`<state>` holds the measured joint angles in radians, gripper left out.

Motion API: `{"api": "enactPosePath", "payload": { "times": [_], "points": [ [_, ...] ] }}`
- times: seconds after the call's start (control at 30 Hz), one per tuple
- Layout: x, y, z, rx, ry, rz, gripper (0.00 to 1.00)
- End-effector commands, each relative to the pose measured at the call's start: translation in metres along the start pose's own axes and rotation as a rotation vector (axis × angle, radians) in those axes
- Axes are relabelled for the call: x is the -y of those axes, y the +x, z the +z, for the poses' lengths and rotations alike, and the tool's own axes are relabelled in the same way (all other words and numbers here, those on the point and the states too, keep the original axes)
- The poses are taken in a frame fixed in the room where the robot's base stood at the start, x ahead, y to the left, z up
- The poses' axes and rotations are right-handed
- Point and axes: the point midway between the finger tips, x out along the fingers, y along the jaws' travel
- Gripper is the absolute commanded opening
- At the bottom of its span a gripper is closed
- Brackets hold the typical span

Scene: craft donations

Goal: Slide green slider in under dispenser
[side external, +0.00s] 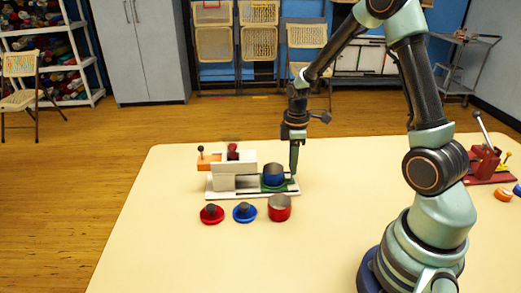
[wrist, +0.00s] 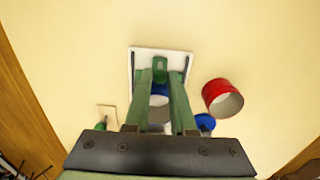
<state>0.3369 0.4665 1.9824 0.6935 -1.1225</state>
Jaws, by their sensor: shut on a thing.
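The white dispenser (side external: 226,178) stands on the left part of a white base plate (side external: 222,194). The green slider (side external: 270,187) lies on the plate's right part, to the right of the dispenser, with a blue cup (side external: 273,175) upright on it. My gripper (side external: 294,174) points down at the slider's right end and is shut on it. In the wrist view the slider's green end (wrist: 160,64) shows at the fingertips (wrist: 160,76), and the blue cup (wrist: 159,89) is partly hidden between the fingers.
An orange slider (side external: 207,162) with a dark knob sticks out left of the dispenser. A red press (side external: 486,163) stands far right. The table's front left is clear.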

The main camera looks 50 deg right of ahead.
Motion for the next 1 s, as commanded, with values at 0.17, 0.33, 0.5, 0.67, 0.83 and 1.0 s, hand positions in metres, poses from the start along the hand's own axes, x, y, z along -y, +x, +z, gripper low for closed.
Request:
{"api": "enactPosePath", "payload": {
  "times": [0.17,0.33,0.5,0.67,0.83,1.0],
  "points": [
    [-0.001,0.000,-0.012,-0.001,-0.001,0.003,0.00],
    [-0.001,0.000,-0.023,-0.002,-0.002,0.004,0.00],
    [-0.001,-0.001,-0.034,-0.002,-0.002,0.004,0.00],
    [-0.001,-0.001,-0.044,-0.003,-0.001,0.004,0.00],
    [-0.001,-0.001,-0.055,-0.003,-0.001,0.005,0.00],
    [-0.002,-0.001,-0.066,-0.003,-0.002,0.005,0.00]
  ]
}}
